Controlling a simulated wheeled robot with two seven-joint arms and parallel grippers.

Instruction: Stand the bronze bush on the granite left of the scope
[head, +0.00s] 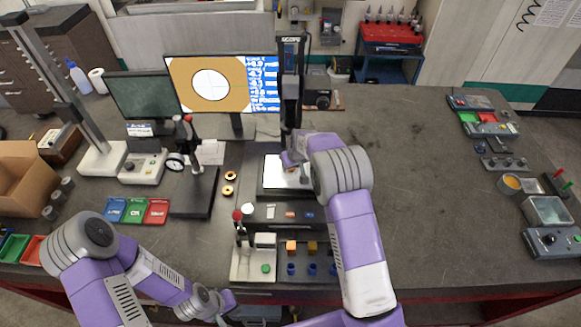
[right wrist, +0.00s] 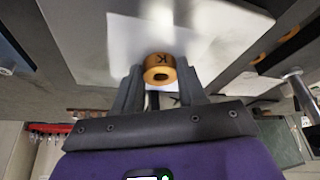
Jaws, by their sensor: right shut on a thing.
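The bronze bush (right wrist: 160,72), a short gold ring with a dark bore and a K on its face, is between the fingertips of my right gripper (right wrist: 157,82) in the right wrist view. That gripper is shut on it, over the white lit stage (right wrist: 125,45). I cannot tell whether bush and stage touch. In the head view my right arm reaches to the stage (head: 272,172) of the scope (head: 290,85), and hides most of the gripper. Two similar rings (head: 231,176) (head: 228,190) lie on the dark surface left of the scope. My left gripper (head: 217,300) is low at the front; its jaw opening is unclear.
A dial gauge stand (head: 190,195) is left of the rings. Red, green and blue trays (head: 136,210) lie further left. A small fixture with a red knob (head: 240,240) stands in front of the scope.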

